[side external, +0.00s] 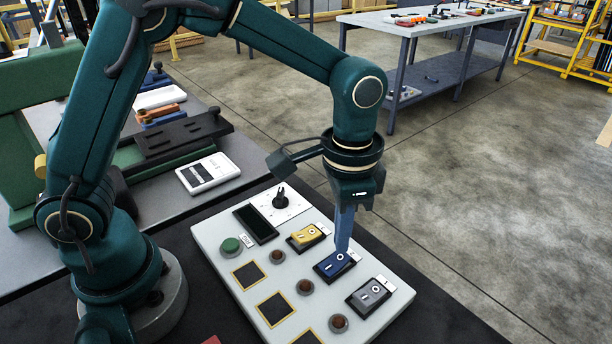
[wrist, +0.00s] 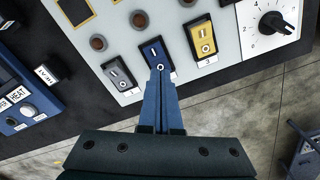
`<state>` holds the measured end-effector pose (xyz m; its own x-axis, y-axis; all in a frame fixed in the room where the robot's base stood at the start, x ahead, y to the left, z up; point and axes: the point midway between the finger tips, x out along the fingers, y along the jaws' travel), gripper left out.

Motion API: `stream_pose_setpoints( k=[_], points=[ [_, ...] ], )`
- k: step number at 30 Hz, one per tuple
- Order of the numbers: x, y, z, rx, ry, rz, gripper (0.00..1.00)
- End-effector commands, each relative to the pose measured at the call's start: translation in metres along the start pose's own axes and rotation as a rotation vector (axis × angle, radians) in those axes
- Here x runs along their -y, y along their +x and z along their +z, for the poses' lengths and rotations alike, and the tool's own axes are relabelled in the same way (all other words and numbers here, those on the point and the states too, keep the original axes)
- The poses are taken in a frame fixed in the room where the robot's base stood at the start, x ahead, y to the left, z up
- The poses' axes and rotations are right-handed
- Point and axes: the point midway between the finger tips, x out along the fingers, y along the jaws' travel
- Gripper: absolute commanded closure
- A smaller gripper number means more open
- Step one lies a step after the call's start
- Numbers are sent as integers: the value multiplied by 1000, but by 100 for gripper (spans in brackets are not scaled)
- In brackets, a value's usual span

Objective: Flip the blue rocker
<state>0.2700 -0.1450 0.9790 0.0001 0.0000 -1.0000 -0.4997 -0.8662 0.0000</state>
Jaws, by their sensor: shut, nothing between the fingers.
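The blue rocker (side external: 333,264) sits in a black frame on the pale panel (side external: 216,250), between the yellow rocker (side external: 306,235) and the grey rocker (side external: 370,294). It also shows in the wrist view (wrist: 153,52), with a line mark at its far end and a circle mark at its near end. My gripper (side external: 342,246) is shut and empty, pointing down. Its blue fingertips are at the circle end of the blue rocker. I cannot tell whether they touch it. The fingers hide part of the frame and label below it.
Brown round knobs (side external: 306,287) stand beside the rockers. A white device (side external: 208,173) lies on the grey table behind. Open floor lies right of the panel.

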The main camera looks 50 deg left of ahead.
Motion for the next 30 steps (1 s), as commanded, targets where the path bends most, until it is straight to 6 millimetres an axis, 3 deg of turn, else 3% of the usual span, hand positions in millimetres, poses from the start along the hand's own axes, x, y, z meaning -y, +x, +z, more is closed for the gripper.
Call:
stream_pose_setpoints(
  k=[30],
  points=[
    [0, 10, 0, 1, 0, 0, 100]
  ],
)
